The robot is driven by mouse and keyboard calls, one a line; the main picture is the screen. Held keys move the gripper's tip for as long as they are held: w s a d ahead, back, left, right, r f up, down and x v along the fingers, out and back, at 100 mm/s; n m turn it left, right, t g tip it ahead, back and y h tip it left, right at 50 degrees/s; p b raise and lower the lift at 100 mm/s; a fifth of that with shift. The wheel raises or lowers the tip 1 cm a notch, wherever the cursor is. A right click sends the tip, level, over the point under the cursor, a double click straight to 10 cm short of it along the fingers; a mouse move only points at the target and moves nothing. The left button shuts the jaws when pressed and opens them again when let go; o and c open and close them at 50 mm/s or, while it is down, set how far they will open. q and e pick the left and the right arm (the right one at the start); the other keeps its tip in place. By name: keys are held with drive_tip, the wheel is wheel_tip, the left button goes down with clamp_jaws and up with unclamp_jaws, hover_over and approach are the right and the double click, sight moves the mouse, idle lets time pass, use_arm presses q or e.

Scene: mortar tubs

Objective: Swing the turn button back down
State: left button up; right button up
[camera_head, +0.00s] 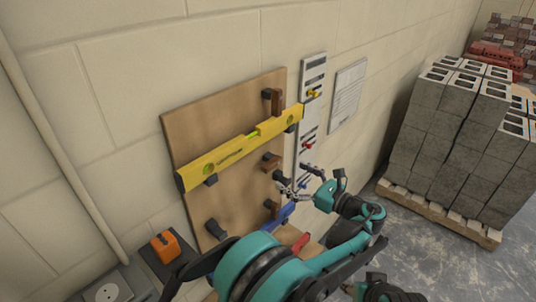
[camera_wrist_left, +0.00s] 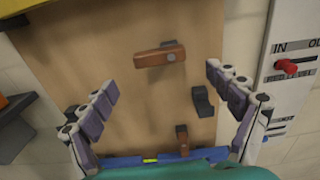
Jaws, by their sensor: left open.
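A brown wooden turn button (camera_wrist_left: 156,57) lies roughly level on the board (camera_head: 235,205), with a grey pivot at its right end; it also shows in the head view (camera_head: 271,162). Another brown turn button (camera_wrist_left: 182,140) below it stands upright, as does one near the board's top (camera_head: 272,98). My left gripper (camera_head: 295,178) is open and empty in front of the board's right side. In the left wrist view its fingers (camera_wrist_left: 160,82) spread either side below the level turn button, apart from it.
A yellow spirit level (camera_head: 240,145) lies across the board on black hooks. A blue level (camera_head: 278,217) sits lower, partly behind my arm. A panel with coloured knobs (camera_head: 310,120) is to the right. An orange item (camera_head: 165,246) stands lower left. Stacked blocks (camera_head: 455,135) stand right.

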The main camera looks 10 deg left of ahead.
sight(275, 165)
use_arm(q)
drive_tip(key=x, duration=0.3)
drive_tip(key=b+x, duration=0.1)
drive_tip(key=x, duration=0.3)
drive_tip(key=shift+w+a+r, duration=0.1)
drive_tip(key=shift+a+r, duration=0.1)
drive_tip(key=shift+c, duration=0.3)
drive_tip(key=c, duration=1.1)
